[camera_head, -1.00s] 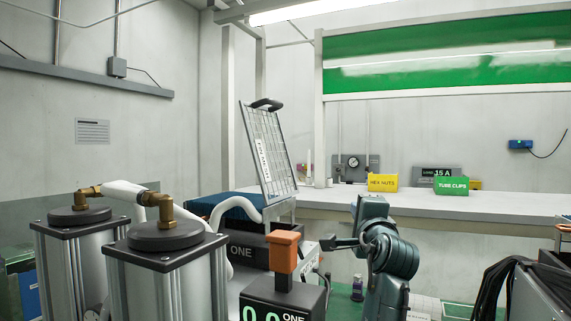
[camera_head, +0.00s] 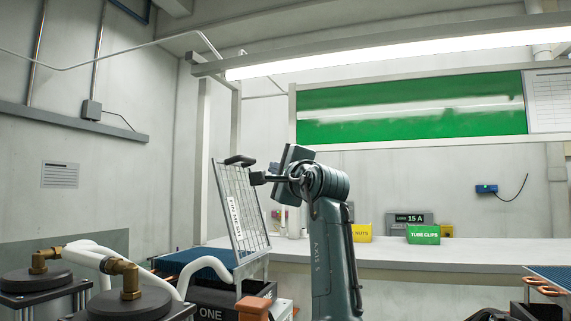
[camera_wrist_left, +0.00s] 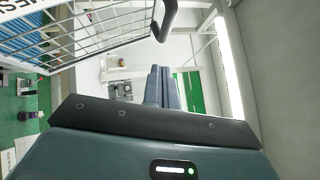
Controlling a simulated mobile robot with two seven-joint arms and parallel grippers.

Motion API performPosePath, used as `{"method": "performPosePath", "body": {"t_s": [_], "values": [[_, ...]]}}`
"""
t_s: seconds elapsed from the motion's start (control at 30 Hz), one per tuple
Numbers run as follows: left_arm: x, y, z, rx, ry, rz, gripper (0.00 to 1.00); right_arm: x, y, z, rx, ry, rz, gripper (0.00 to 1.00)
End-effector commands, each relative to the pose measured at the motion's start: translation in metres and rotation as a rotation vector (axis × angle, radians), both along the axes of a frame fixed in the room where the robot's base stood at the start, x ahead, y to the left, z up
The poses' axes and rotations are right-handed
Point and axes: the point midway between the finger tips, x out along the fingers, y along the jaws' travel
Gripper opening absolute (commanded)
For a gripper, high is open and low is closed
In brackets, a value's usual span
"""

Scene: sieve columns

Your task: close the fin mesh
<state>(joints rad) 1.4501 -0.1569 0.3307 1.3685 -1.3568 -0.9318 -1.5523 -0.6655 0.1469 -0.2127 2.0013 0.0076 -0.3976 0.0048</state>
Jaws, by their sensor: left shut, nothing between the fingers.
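The fin mesh (camera_head: 243,208) is a wire panel in a light frame with a white label. It stands open and steeply tilted above the blue fins (camera_head: 207,263), with a black handle (camera_head: 240,160) on its top edge. My left gripper (camera_head: 257,178) is shut and empty, beside the mesh's upper right corner and just below and right of the handle in the head view. In the left wrist view the shut fingers (camera_wrist_left: 162,88) point ahead. The mesh (camera_wrist_left: 105,25) and handle (camera_wrist_left: 166,18) are at upper left, apart from the fingers. My right gripper is not in view.
Brass-fitted cylinders with black caps (camera_head: 131,303) and a white hose (camera_head: 155,281) stand at lower left. An orange block (camera_head: 254,307) is at the bottom. A bench (camera_head: 400,257) behind carries a yellow bin (camera_head: 362,233) and a green bin (camera_head: 423,234). Air above the mesh is clear.

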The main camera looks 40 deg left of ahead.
Motion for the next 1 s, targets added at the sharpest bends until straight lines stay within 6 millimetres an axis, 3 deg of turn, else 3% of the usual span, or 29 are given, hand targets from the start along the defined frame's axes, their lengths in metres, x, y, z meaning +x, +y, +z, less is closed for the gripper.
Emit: {"method": "performPosePath", "body": {"t_s": [0.1,0.33,1.0], "values": [[0.011,0.022,0.009,0.0,0.001,0.001,0.0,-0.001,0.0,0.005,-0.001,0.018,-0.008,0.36],[0.0,0.048,0.016,0.0,-0.002,-0.001,0.0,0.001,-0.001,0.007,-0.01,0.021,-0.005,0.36],[-0.003,0.061,0.017,-0.014,-0.006,0.001,0.0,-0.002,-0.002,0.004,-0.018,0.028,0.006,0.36]]}}
